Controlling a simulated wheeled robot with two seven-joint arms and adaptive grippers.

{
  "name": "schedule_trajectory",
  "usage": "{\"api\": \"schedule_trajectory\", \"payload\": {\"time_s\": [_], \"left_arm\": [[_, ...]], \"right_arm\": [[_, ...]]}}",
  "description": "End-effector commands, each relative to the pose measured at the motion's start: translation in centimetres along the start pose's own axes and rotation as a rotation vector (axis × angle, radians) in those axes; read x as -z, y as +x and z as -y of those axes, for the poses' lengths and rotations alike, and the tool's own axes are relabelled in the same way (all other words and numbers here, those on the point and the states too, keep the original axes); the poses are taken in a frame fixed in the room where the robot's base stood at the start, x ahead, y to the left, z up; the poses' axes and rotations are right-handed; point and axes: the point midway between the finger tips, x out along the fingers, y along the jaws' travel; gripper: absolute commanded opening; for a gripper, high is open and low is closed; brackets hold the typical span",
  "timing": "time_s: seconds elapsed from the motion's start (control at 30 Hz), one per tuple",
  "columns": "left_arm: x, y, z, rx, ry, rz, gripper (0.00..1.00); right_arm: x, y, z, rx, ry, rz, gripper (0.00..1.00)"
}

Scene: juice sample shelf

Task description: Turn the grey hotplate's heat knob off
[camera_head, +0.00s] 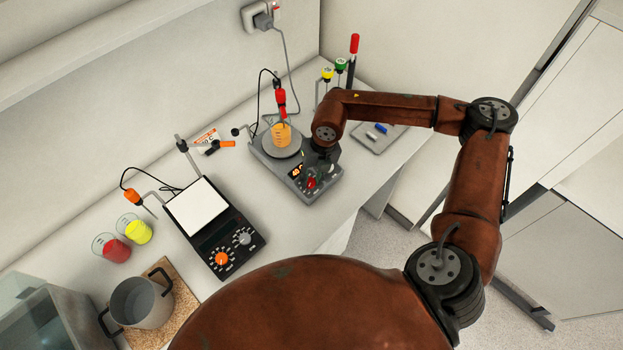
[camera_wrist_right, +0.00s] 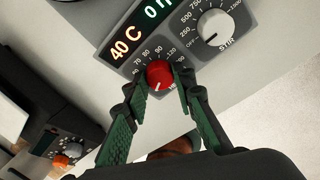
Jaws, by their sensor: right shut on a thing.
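The grey hotplate (camera_head: 275,155) stands on the bench in the head view, with a flask of orange liquid (camera_head: 281,135) on its round plate. Its front panel shows in the right wrist view, with a display (camera_wrist_right: 126,42) reading 40 C. The red heat knob (camera_wrist_right: 159,74) sits between the two green-padded fingers of my right gripper (camera_wrist_right: 160,88), which is shut on it. In the head view the red knob (camera_head: 311,183) is partly beside the gripper. The grey stir knob (camera_wrist_right: 215,27) is to its right in the wrist view. My left gripper is not in view.
A second, black hotplate (camera_head: 238,258) with a white top and an orange knob stands to the left. Beakers of red (camera_head: 117,251) and yellow (camera_head: 139,232) liquid, a metal pot (camera_head: 141,303) and a grey tray (camera_head: 366,139) are also on the bench.

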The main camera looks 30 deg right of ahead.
Motion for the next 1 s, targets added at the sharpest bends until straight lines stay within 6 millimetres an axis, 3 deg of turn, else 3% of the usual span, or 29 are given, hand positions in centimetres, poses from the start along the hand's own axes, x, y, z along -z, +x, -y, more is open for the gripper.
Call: {"api": "schedule_trajectory", "payload": {"time_s": [0.5,1.0], "left_arm": [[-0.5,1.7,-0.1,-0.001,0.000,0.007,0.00],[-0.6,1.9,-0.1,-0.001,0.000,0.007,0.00]], "right_arm": [[0.0,0.2,-0.1,0.073,-0.295,0.001,0.00],[0.0,0.1,0.0,0.087,-0.343,0.000,0.00]]}}
